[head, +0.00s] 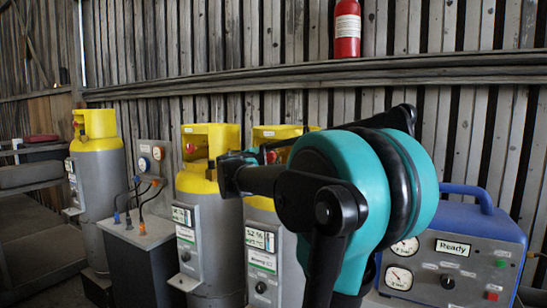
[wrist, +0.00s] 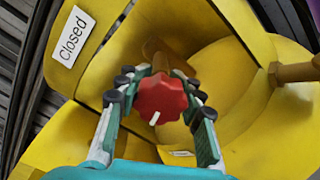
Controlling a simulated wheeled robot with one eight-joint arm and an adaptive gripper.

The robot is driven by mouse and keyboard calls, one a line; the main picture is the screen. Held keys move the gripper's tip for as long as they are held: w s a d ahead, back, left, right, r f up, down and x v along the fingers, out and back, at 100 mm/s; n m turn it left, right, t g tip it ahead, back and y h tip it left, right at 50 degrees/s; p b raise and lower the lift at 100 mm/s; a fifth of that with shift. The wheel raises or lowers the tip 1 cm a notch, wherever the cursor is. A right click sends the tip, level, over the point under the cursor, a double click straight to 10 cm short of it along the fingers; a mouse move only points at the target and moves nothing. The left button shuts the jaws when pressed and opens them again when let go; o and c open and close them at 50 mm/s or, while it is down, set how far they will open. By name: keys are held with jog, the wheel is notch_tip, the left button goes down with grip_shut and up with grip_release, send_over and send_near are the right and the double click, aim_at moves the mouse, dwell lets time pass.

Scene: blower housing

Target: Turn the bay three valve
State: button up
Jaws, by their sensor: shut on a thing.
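A red valve knob (wrist: 162,102) with a white pointer mark sits inside a yellow cylinder collar (wrist: 235,60) in the wrist view. The mark points toward the bottom of that picture, slightly left. My gripper (wrist: 160,88) has its teal fingers with dark pads on both sides of the knob, shut on it. A white label reading "Closed" (wrist: 73,36) is on the collar at upper left. In the head view my arm reaches across the yellow-topped cylinders, partly hiding the right one (head: 285,131). I cannot read a bay number.
Other yellow-topped cylinders stand in the middle (head: 208,135) and far left (head: 98,128). A grey box with hoses (head: 140,240) stands between them. A blue-grey machine reading "Ready" (head: 455,265) is at right. A red extinguisher (head: 347,28) is on the plank wall.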

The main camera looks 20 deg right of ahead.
dwell(0.4)
jog(key=o, duration=1.3)
jog(key=shift+s+a, duration=0.1)
jog(key=shift+a, duration=0.05)
jog(key=v, duration=1.1)
jog(key=shift+s+a, duration=0.25)
